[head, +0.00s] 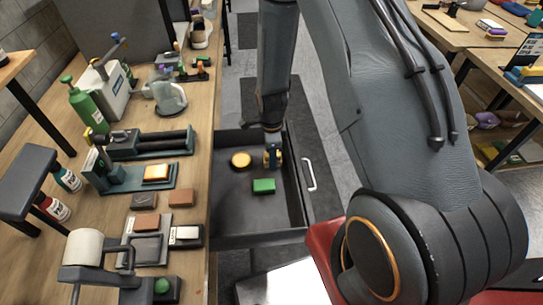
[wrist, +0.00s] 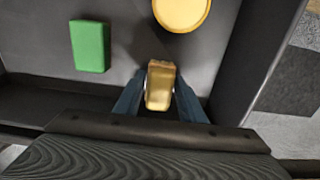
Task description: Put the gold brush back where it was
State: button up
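The gold brush (wrist: 160,85) shows as a small gold block between the two blue fingers of my gripper (wrist: 160,98) in the wrist view. The fingertips touch its two sides, so my gripper is shut on it. In the head view my gripper (head: 272,158) is inside the open dark drawer (head: 235,205), right of a round yellow piece and above a green block. I cannot tell whether the brush touches the drawer floor. The brush's underside is hidden.
The drawer also holds the round yellow piece (head: 241,160) and the green block (head: 264,186); both stand apart from my gripper. The workbench (head: 190,245) at left carries a yellow-topped block (head: 157,173), bottles and several pads. The drawer's front with its handle (head: 309,174) is at right.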

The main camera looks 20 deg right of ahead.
jog(key=shift+o, duration=1.1)
notch_tip(320, 180, up, 11)
jog(key=b, duration=0.2)
jog(key=shift+r+b, duration=0.2)
jog(key=shift+b, duration=0.2)
jog(key=s+r+n+t, duration=0.1)
jog(key=s+r+n, duration=1.2)
jog(key=n, duration=0.7)
jog(key=shift+s, duration=0.6)
